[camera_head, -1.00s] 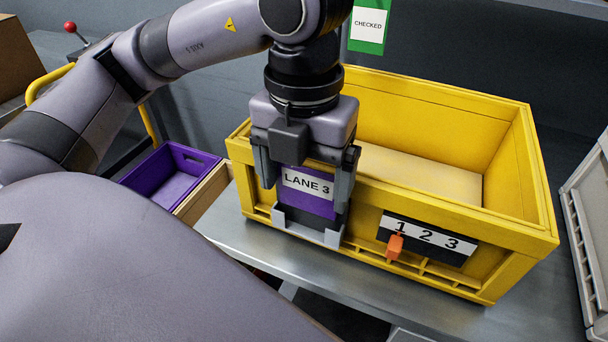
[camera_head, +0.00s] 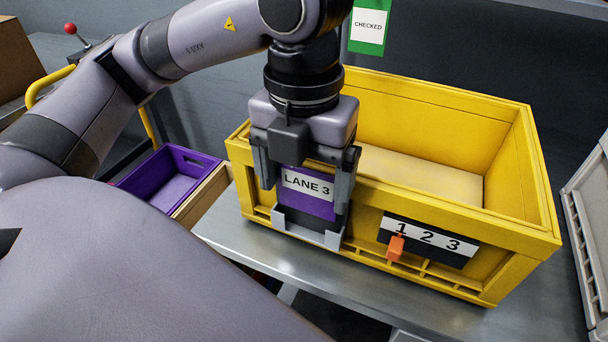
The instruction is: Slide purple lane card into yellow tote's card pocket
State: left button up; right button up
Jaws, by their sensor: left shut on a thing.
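The purple lane card (camera_head: 306,203) has a white strip reading LANE 3 and stands upright at the front left of the yellow tote (camera_head: 450,200). My left gripper (camera_head: 307,200) points down over it, shut on the card with a finger at each side. The card's lower edge is behind the front lip of the grey card pocket (camera_head: 308,232) on the tote's front wall. How deep it sits is hidden. The tote also bears a dark plate numbered 1 2 3 (camera_head: 428,238) with an orange slider (camera_head: 395,248) below the 1. My right gripper is not in view.
The tote stands on a grey metal bench (camera_head: 262,252). A purple bin (camera_head: 170,178) and a wooden-sided box (camera_head: 203,195) are to its left. A green CHECKED tag (camera_head: 368,27) hangs behind. A pale grey crate (camera_head: 590,210) is at the right.

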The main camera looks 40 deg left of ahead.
pick_arm(q)
jog(key=shift+f, duration=0.1)
notch_tip(320, 180, down, 4)
jog(key=b, duration=0.4)
jog(key=shift+f, duration=0.15)
dwell(0.6)
jog(key=o, duration=1.8)
jog(key=shift+r+p, duration=2.65)
jog(key=shift+r, duration=1.35)
